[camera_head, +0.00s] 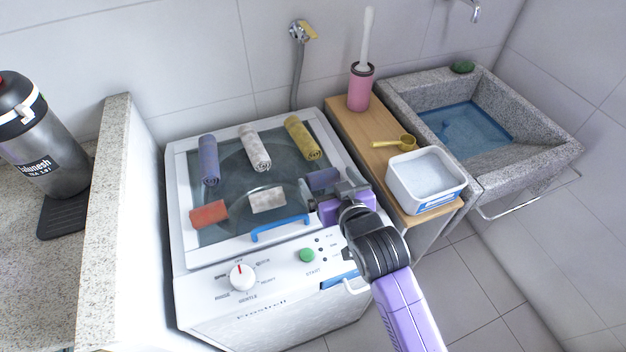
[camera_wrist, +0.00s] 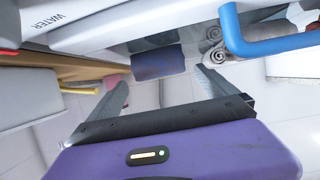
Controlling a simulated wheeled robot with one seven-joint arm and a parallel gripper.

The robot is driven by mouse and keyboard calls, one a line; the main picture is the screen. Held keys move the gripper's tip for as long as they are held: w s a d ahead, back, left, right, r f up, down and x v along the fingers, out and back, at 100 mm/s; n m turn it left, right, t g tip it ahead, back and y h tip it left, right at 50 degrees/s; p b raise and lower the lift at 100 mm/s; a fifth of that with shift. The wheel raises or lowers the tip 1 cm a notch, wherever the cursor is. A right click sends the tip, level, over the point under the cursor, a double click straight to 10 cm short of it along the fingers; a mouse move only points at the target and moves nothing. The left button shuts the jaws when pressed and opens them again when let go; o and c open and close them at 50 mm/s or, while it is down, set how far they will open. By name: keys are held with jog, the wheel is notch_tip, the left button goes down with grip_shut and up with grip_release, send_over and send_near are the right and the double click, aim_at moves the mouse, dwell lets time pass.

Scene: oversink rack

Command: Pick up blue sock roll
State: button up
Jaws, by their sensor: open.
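A small dark blue roll (camera_head: 322,178) lies on the right side of the washing machine's glass lid, just beyond my gripper (camera_head: 328,190). In the wrist view the blue roll (camera_wrist: 158,62) shows ahead of my gripper (camera_wrist: 160,78), roughly centred between the two spread fingers. The fingers are open with nothing visible between them. I cannot tell if either finger touches the roll. A longer blue-grey roll (camera_head: 209,160) with a spiral end lies at the lid's back left.
A grey-white roll (camera_head: 255,149), a yellow roll (camera_head: 302,138), a red bundle (camera_head: 209,214) and a white bundle (camera_head: 267,200) also lie on the lid. A blue handle (camera_head: 279,228) rises at its front. A white tub (camera_head: 426,181) stands on the wooden board (camera_head: 375,150) to the right.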

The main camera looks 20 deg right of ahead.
aim_at(318, 167)
jog(key=shift+p+x, duration=0.4)
jog(key=shift+x, duration=3.5)
jog(key=shift+f, duration=0.2)
jog(key=c, duration=1.4)
jog(key=shift+r, duration=0.15)
